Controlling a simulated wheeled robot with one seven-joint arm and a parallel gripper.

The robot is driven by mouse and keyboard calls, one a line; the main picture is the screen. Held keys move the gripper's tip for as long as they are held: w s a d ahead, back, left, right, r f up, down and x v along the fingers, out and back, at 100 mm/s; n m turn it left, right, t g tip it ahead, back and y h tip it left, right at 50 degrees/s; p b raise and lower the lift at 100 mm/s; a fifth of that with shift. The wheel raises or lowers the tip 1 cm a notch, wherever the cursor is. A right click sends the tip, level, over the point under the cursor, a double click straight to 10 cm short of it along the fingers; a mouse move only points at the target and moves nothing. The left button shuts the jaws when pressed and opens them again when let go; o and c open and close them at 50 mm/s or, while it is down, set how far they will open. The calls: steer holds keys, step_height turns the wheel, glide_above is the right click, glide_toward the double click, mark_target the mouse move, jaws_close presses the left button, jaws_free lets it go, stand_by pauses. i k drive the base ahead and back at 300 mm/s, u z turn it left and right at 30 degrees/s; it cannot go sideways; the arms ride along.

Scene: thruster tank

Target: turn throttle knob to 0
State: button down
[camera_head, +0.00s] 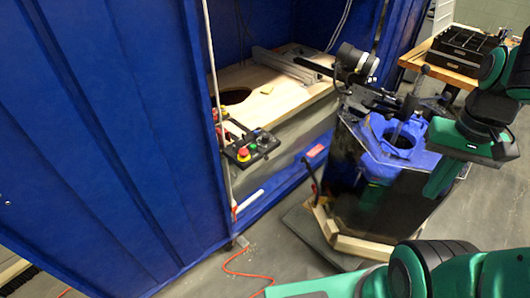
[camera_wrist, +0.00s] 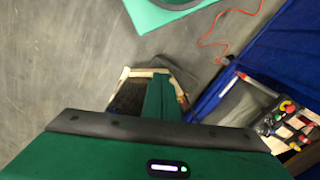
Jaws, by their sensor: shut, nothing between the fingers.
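The control box (camera_head: 250,148) is a small black panel on the front edge of the wooden bench. It carries a red button (camera_head: 243,154), a green one and dark knobs. Which of them is the throttle knob, and its setting, are too small to tell. The box (camera_wrist: 290,125) also shows at the right edge of the wrist view. My gripper (camera_head: 431,191) is shut and empty, with green fingers pointing down at the right of the head view, far from the box. The shut fingers (camera_wrist: 157,78) show in the middle of the wrist view.
A dark stand with a blue tank (camera_head: 378,168) and a mounted thruster (camera_head: 357,60) stands between my gripper and the box. A blue wall (camera_head: 110,140) fills the left. An orange cable (camera_head: 240,268) lies on the floor. A workbench (camera_head: 445,66) with a black tray stands behind.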

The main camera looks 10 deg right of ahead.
mark_target(266, 139)
steer(key=k, duration=1.05)
steer(key=u, duration=0.5)
steer(key=i, duration=1.55)
